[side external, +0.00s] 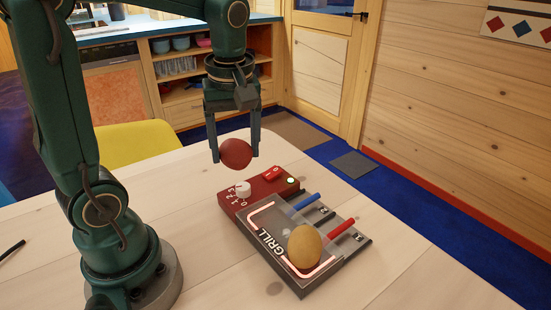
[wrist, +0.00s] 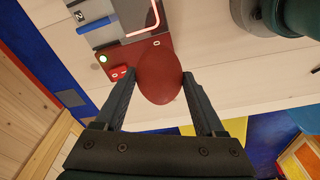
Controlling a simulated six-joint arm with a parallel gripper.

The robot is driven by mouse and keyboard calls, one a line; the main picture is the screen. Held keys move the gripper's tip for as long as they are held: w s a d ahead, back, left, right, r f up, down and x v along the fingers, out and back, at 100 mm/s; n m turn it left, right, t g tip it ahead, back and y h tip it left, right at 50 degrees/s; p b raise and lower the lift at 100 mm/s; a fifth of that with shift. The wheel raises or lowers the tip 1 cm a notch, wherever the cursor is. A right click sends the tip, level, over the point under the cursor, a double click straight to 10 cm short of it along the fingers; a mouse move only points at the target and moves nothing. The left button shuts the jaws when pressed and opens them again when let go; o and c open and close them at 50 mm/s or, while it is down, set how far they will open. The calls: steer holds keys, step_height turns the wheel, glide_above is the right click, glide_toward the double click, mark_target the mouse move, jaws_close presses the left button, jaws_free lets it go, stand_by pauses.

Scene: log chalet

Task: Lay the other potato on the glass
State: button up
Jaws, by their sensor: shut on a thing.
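My gripper (side external: 236,160) is shut on a red potato (side external: 236,152), holding it in the air above the back end of the grill unit. In the wrist view the red potato (wrist: 160,82) sits between the two fingers. The grill's dark glass (side external: 272,222), marked GRILL, has glowing corner lines. A yellow-brown potato (side external: 305,246) rests on the glass towards its front right. The glass shows only partly in the wrist view, at the top, and the yellow-brown potato is not seen there.
The grill's red panel carries a white knob (side external: 243,188), a red switch (side external: 273,173) and a lit green lamp (side external: 291,181). A blue lever (side external: 306,202) and a red lever (side external: 341,227) line its right side. A yellow chair (side external: 135,143) stands behind the table. The table's front right is clear.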

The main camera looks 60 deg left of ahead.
steer(key=s+a+r+n, duration=0.1)
steer(key=s+a+n, duration=0.1)
steer(key=a, duration=0.1)
glide_above(272, 217)
step_height(272, 217, down, 7)
steer(key=shift+d+r, duration=0.1)
steer(key=shift+d, duration=0.05)
steer(key=shift+f, duration=2)
steer(key=o, duration=1.4)
steer(key=shift+f, duration=0.15)
